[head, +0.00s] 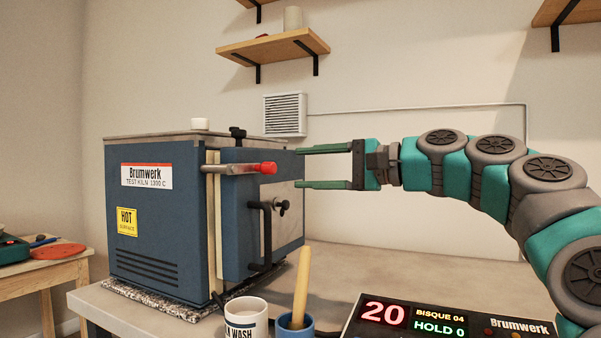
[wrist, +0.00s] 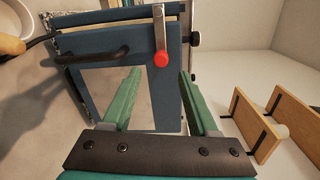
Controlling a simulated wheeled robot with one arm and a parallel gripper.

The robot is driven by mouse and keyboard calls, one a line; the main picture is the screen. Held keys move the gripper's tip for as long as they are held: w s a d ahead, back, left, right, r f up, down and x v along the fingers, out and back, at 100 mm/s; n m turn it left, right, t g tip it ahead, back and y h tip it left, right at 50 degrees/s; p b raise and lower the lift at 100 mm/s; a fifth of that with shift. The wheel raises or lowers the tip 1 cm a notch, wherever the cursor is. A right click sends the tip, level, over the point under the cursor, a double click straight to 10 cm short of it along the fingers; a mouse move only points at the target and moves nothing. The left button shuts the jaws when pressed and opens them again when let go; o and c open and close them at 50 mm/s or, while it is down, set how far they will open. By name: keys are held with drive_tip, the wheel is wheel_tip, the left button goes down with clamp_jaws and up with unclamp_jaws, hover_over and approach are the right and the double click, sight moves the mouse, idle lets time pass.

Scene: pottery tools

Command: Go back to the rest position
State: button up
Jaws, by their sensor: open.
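My gripper (head: 302,167) is open and empty, its two green fingers pointing left at the kiln's front. In the wrist view the fingers (wrist: 160,92) are spread apart with nothing between them. The blue kiln (head: 160,222) stands on the table with its door (head: 240,205) at the front. The red-tipped latch lever (head: 267,168) lies just left of the fingertips in the head view, and it also shows in the wrist view (wrist: 162,58). A black door handle (head: 266,235) sits below it. I cannot tell whether the fingers touch the kiln.
A white wash cup (head: 246,318) and a blue cup (head: 294,326) with a wooden-handled tool stand on the table (head: 345,270) near the front. A control box (head: 445,318) with a lit display is at front right. Wall shelves (head: 275,48) hang above. A wooden side table (head: 40,275) is at left.

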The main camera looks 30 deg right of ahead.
drive_tip(key=s+a+f+n+g+h, duration=0.1)
drive_tip(key=s+a+f+n+g, duration=0.15)
drive_tip(key=a+f, duration=0.5)
drive_tip(key=s+a+f+n+g+h, duration=0.1)
drive_tip(key=a+f+n+g, duration=0.15)
drive_tip(key=a+f, duration=0.55)
drive_tip(key=s+a+f+n+g+h, duration=0.1)
drive_tip(key=s+a+f+n+g, duration=0.1)
drive_tip(key=a+f+g, duration=0.5)
drive_tip(key=s+f+n+h, duration=0.2)
drive_tip(key=s+f, duration=0.3)
drive_tip(key=f, duration=0.3)
drive_tip(key=s+f+n+h, duration=0.1)
drive_tip(key=s+f, duration=0.3)
drive_tip(key=f, duration=0.4)
drive_tip(key=s+d+f+n+g+h, duration=0.1)
drive_tip(key=s+d+f+g+h, duration=0.1)
drive_tip(key=s+f, duration=0.4)
drive_tip(key=s+d+f+n+g+h, duration=0.1)
drive_tip(key=s+d+f+h, duration=0.1)
drive_tip(key=s+d+f, duration=0.3)
drive_tip(key=s+f, duration=0.1)
drive_tip(key=s, duration=0.2)
drive_tip(key=shift+s+d+f+n+g, duration=0.15)
drive_tip(key=shift+s+f+n+g, duration=0.15)
drive_tip(key=shift+n+g, duration=0.1)
